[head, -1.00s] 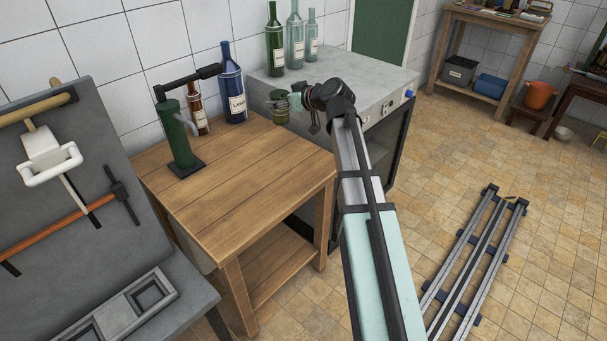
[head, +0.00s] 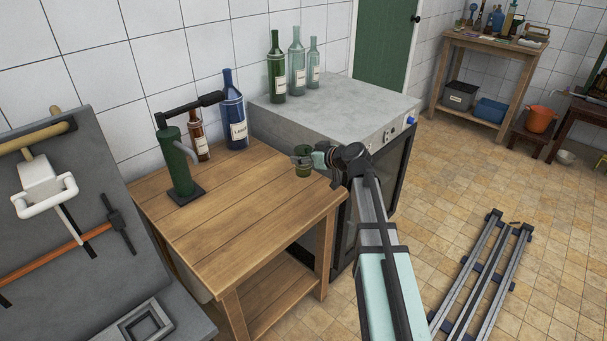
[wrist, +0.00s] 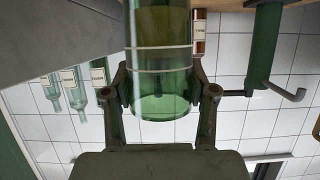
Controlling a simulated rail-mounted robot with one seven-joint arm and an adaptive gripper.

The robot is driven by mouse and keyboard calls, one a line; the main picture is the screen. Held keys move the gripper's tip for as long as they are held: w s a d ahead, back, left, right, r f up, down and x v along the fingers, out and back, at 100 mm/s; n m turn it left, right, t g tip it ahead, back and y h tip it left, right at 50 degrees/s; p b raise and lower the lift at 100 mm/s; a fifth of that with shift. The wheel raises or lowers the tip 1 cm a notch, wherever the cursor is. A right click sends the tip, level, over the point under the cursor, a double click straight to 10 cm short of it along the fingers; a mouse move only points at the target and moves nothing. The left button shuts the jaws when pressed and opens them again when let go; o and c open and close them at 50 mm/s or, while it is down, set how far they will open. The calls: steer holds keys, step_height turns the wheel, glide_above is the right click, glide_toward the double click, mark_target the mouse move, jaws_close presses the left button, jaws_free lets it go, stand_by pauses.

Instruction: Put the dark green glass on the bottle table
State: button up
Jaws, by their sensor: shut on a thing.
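The dark green glass (head: 303,169) is held in my gripper (head: 312,160), over the far right part of the wooden table (head: 235,215) in the head view. Whether its base touches the tabletop cannot be told. In the wrist view the glass (wrist: 160,45) fills the middle top, see-through green with pale rings, and its base is out of frame. The fingers of my gripper (wrist: 162,95) close on it from both sides. A brown bottle (head: 199,143) and a blue labelled bottle (head: 233,110) stand at the table's back.
A green pump (head: 179,160) with a black handle stands on the table's left. A grey-topped cabinet (head: 345,103) with several bottles adjoins the table behind right. The table's front and middle are clear. A grey tool board (head: 60,210) stands at left.

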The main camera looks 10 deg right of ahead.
mark_target(309, 173)
steer(key=shift+f, duration=3.4)
steer(key=shift+f, duration=0.15)
steer(key=o, duration=1.5)
steer(key=v, duration=1.2)
steer(key=shift+r+b, duration=0.2)
steer(key=shift+b, duration=0.15)
